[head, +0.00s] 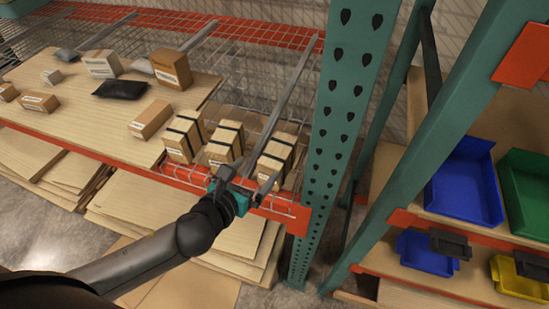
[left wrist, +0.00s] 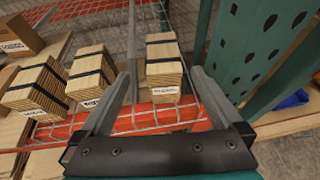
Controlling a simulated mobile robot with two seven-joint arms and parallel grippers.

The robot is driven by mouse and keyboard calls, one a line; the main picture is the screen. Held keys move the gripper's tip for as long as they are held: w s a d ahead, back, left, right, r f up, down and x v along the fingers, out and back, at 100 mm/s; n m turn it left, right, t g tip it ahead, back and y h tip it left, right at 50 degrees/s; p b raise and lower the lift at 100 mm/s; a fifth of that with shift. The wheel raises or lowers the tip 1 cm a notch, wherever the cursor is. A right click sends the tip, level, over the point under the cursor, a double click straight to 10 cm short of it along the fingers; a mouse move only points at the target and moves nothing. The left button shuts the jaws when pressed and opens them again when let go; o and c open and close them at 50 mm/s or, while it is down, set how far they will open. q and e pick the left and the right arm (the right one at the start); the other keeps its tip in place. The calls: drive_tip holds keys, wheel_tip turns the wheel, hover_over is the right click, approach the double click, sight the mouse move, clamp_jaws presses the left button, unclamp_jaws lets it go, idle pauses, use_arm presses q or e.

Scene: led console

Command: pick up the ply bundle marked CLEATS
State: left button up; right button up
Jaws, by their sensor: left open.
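Three pale ply bundles with black straps sit side by side on the wire shelf: a left one (head: 179,146), a middle one (head: 219,153) and a right one (head: 271,165). Their white labels are too small to read surely, so I cannot tell which is marked CLEATS. My left gripper (head: 256,178) is open and empty at the shelf's front edge, just in front of the right bundle. In the left wrist view, that bundle (left wrist: 163,72) stands ahead between the two fingers (left wrist: 163,92), apart from them. The other two bundles (left wrist: 38,92) are left of the fingers. My right gripper is not in view.
An orange beam (left wrist: 150,116) runs along the shelf front. A green upright (head: 340,130) stands close on the right.

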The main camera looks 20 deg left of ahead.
sight(276, 152)
use_arm(q)
drive_tip(key=b+x, duration=0.1)
drive_tip(key=x, duration=0.7)
drive_tip(key=shift+w+f, duration=0.1)
drive_tip(key=shift+d+b+x, duration=0.1)
drive_tip(key=shift+b+x, duration=0.15)
drive_tip(key=shift+x, duration=1.05)
drive_tip(key=shift+d+b+x, duration=0.15)
drive_tip(key=shift+b+x, duration=0.1)
drive_tip(key=shift+x, duration=1.1)
drive_tip(key=shift+f, duration=0.1)
clamp_jaws()
